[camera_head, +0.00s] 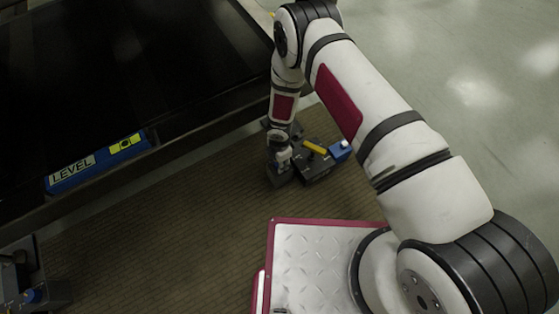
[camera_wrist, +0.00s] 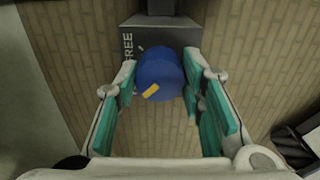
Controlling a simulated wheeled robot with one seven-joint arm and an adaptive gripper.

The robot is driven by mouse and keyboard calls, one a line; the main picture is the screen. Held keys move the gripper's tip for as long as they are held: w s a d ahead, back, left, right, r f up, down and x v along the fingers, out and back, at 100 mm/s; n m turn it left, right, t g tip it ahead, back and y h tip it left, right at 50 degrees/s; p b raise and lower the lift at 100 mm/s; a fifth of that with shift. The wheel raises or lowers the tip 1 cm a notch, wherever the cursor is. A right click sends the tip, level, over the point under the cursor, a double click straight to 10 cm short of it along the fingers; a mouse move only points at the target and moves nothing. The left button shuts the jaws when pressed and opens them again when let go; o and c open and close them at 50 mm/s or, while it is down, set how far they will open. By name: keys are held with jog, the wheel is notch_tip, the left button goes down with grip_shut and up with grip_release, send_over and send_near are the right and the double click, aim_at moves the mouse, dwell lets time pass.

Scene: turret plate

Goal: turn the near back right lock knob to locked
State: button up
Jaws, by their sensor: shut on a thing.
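In the wrist view a round blue knob (camera_wrist: 160,66) with a yellow mark on its lower left edge sits on a dark grey block (camera_wrist: 176,34). The word FREE is printed on the block, up and left of the knob, with a short pale tick beside it. My gripper (camera_wrist: 159,84) is shut on the knob, with a teal-padded finger on its left and right sides. In the head view my gripper (camera_head: 281,160) reaches down at the dark block, and the knob it holds is hidden there. Any locked label is not visible.
Next to my gripper stands a dark unit with a yellow bar (camera_head: 315,147) and a blue part (camera_head: 340,150). A large black plate (camera_head: 120,75) with a blue level (camera_head: 97,164) fills the left. Another dark unit (camera_head: 28,280) is at lower left. Brown floor between is clear.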

jog(key=shift+s+a, duration=0.15)
jog(key=o, duration=1.1)
jog(key=shift+o, duration=0.2)
jog(key=shift+r, duration=0.45)
notch_tip(320, 180, up, 11)
jog(key=shift+r, duration=0.15)
